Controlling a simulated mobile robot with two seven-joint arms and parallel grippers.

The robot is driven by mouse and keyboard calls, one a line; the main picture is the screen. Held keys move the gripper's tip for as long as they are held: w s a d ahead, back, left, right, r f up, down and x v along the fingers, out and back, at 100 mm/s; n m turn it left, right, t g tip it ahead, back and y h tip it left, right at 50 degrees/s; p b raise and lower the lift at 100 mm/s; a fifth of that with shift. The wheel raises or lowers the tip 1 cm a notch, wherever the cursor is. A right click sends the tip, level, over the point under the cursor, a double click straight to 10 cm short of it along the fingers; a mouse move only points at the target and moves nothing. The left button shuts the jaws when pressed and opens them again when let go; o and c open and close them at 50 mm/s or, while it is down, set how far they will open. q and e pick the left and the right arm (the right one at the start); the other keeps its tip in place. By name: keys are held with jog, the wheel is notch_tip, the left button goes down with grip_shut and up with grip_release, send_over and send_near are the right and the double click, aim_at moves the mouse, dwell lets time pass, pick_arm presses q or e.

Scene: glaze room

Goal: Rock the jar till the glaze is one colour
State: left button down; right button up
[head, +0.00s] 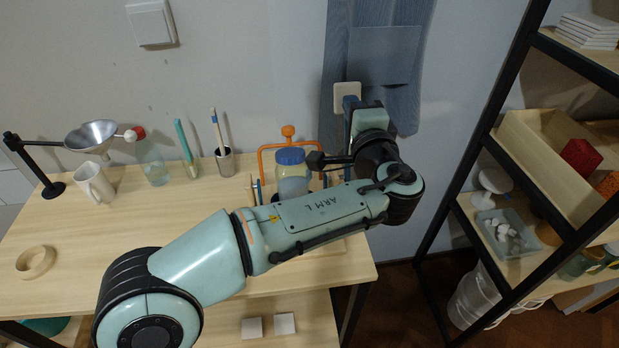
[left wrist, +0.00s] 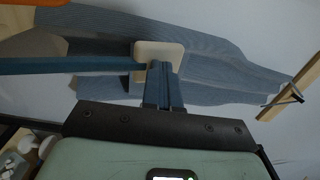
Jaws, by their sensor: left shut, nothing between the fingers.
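The jar (head: 292,184) has a blue lid (head: 290,156) and a pale yellowish body with a blue-grey patch inside. It stands upright on the table within an orange frame (head: 263,150) that has a round knob (head: 288,131) on top. My left arm hides the jar's lower part and the base of the frame. My left gripper (head: 350,106) is to the right of the jar and apart from it, with blue fingers shut and empty. My right gripper is not in view.
A metal funnel (head: 92,135) on a stand, a white mug (head: 95,183), a bottle (head: 152,163) and a brush cup (head: 225,162) stand left. A tape ring (head: 36,262) lies front left. Black-framed shelving (head: 470,165) stands right.

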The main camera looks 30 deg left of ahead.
pick_arm(q)
jog(key=v, duration=0.2)
jog(key=b+v, duration=0.1)
jog(key=v, duration=0.2)
jog(key=shift+s+d+r, duration=0.25)
jog(key=shift+s+r, duration=0.05)
jog(key=x, duration=0.4)
jog(key=shift+w+a+f, duration=0.15)
dwell(0.3)
jog(key=shift+w+a+f, duration=0.2)
jog(key=shift+w+a, duration=0.3)
jog(key=shift+w, duration=0.25)
jog(key=shift+w+a+f, duration=0.25)
jog(key=shift+w+a, duration=0.25)
jog(key=shift+w, duration=0.2)
